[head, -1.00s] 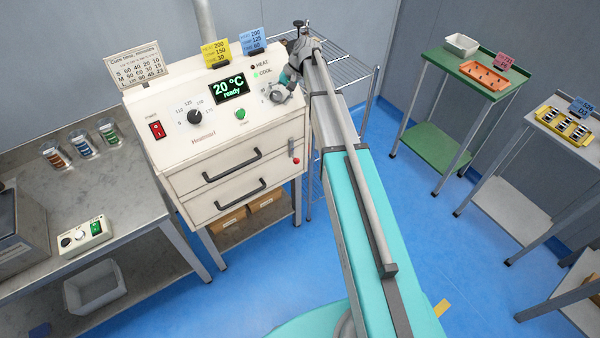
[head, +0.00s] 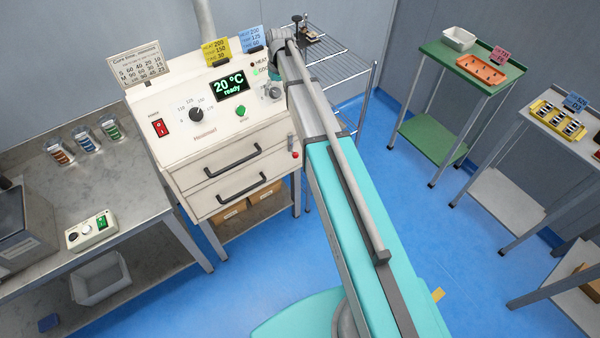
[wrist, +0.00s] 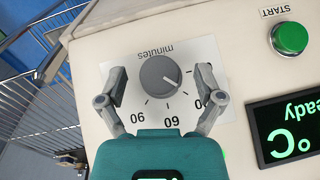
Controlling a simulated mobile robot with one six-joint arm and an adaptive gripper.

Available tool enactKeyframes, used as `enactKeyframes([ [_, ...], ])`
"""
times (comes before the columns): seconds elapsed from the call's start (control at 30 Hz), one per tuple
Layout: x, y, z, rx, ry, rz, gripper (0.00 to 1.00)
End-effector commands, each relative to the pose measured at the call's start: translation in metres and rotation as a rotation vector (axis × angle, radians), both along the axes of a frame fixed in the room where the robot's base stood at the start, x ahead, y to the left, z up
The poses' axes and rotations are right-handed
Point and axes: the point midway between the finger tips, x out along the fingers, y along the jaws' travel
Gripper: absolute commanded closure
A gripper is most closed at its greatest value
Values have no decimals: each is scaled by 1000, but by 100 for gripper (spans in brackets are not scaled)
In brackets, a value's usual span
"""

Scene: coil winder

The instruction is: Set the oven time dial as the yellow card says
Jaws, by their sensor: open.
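The oven time dial is a round grey knob (wrist: 159,77) on a white "minutes" scale, upside down in the wrist view. Its white pointer line points to the lower right of that view. My gripper (wrist: 161,84) is open, one finger on each side of the knob, with gaps between. The right finger partly covers a scale number. In the head view my arm's end partly hides the dial (head: 272,91). The yellow card (head: 215,50) stands on top of the oven (head: 205,155); its small lines seem to read heat 200, temp 150, time 30.
A green START button (wrist: 290,38) and the lit display (wrist: 292,130) lie right of the dial in the wrist view. A blue card (head: 251,39) stands beside the yellow one. A wire rack (head: 350,68) stands right of the oven.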

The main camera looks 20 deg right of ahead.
Motion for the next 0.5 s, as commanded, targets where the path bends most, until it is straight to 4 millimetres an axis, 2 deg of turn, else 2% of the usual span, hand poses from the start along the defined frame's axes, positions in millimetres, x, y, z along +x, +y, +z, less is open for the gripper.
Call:
enactKeyframes([
  [0.03,0,-1,9,1,0,-1,14],
  [0.5,1,-5,47,2,2,-2,14],
])
